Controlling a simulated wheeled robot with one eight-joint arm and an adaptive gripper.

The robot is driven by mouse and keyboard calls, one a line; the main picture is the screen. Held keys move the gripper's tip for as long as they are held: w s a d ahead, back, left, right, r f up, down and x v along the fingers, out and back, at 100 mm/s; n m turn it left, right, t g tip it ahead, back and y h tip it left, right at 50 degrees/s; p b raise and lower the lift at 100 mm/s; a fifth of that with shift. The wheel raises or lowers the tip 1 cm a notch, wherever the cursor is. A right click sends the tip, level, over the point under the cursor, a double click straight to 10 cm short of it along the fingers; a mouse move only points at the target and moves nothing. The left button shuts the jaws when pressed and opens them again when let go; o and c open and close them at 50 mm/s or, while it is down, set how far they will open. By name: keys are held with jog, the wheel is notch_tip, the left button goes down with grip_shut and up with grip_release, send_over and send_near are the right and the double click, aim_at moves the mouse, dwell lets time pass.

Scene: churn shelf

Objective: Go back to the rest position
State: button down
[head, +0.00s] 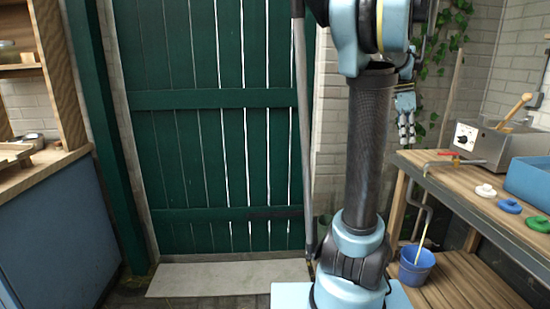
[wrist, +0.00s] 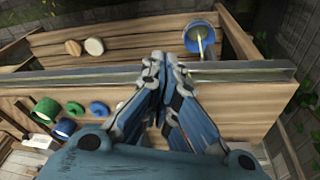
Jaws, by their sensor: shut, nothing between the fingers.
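My gripper (head: 405,118) hangs to the right of my upright arm in the head view, fingers down, partly behind the arm links. It is in the air in front of the brick wall and ivy, above the back end of the wooden workbench (head: 465,187). In the wrist view my gripper (wrist: 163,60) has its fingertips together with nothing held. There it is seen above the bench edge, with a blue bucket (wrist: 200,40) lower down beyond the fingers. No rest mark or stand is visible.
A green door (head: 210,155) is ahead, a blue cabinet (head: 60,225) left.

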jog(key=s+a+f+n+t, duration=0.1)
jog(key=s+a+f+n, duration=0.35)
jog(key=a, duration=0.35)
jog(key=s+a+f+n+t, duration=0.1)
jog(key=s+a+f+n, duration=0.25)
jog(key=a+n, duration=0.35)
jog(key=s+a+f+n+t+y, duration=0.1)
jog(key=s+a+f+n, duration=0.3)
jog(key=f, duration=0.3)
jog(key=s+a+f+n+y, duration=0.1)
jog(key=s+a+f+n, duration=0.4)
jog(key=a+f+n, duration=0.1)
notch_tip(320, 180, down, 2)
jog(key=shift+s+a+f+t, duration=0.25)
jog(key=shift+a+t, duration=0.15)
jog(key=shift+a, duration=0.4)
